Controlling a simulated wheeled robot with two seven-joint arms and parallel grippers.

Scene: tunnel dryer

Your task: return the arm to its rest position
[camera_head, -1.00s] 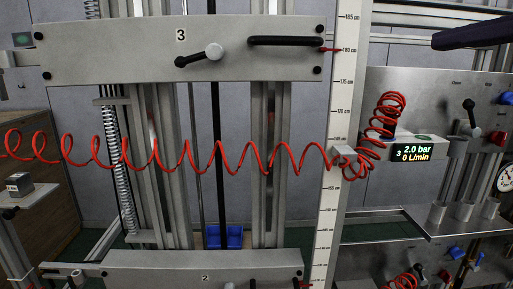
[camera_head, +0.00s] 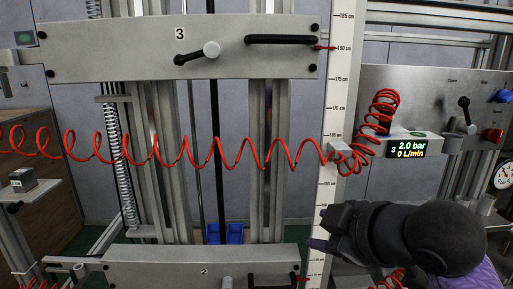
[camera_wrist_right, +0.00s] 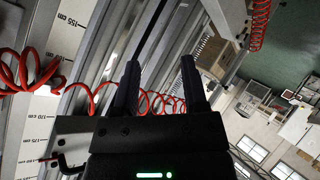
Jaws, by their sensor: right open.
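My right gripper (camera_head: 318,230) is in the lower right of the head view, pointing left, in front of the white height scale (camera_head: 341,100). Its black wrist and purple-sleeved arm come in from the lower right corner. In the right wrist view its two dark fingers (camera_wrist_right: 160,64) stand apart with nothing between them. My left gripper is not in view.
A red coiled hose (camera_head: 230,155) runs across the frame to a fitting beside the scale. Plate 3 (camera_head: 120,52) with its black handle is above; plate 2 (camera_head: 150,270) is below. A grey panel with a pressure display (camera_head: 408,148) stands right, behind my arm.

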